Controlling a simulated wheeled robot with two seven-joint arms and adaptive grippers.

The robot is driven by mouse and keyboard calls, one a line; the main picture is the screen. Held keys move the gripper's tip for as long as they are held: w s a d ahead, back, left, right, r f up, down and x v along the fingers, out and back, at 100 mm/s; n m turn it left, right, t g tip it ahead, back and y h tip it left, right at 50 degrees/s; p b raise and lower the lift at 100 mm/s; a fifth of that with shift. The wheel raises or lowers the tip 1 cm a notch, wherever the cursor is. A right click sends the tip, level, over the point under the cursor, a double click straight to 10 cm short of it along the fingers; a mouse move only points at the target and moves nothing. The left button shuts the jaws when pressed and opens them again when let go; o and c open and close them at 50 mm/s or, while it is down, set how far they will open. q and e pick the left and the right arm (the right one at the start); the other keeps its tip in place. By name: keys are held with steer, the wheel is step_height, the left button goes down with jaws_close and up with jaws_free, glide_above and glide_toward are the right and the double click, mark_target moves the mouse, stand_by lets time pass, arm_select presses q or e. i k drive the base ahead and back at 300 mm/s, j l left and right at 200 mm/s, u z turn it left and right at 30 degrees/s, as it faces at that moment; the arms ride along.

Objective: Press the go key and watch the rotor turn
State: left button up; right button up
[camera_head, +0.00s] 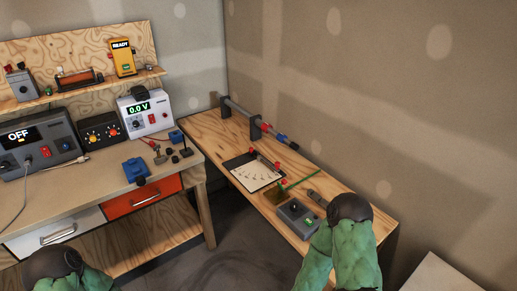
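A grey control box (296,216) sits on the right-hand wooden bench, with a dark knob and a small lit green key (309,222) on its top. I cannot tell for certain which part is the rotor. A long grey bar (238,108) on dark brackets, with red and blue pieces at its near end, stands along the back of the bench. My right arm comes in from the bottom right, and its gripper (317,198) is just behind and right of the box, apart from the key in the picture. Its fingers are too small to read. Only part of my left arm shows at the bottom left; its gripper is out of sight.
A white dial sheet (254,172) in a dark frame lies on the right bench, with red posts and a green strip (300,182) beside it. The left bench holds a power supply reading 0.0 V (145,110), a grey unit reading OFF (38,142) and a blue block (136,168).

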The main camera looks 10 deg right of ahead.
mark_target(308, 221)
steer(key=k+z, duration=0.15)
steer(key=z, duration=0.25)
steer(key=k+z, duration=0.15)
steer(key=z, duration=0.3)
steer(key=k+z, duration=0.2)
steer(key=z, duration=0.2)
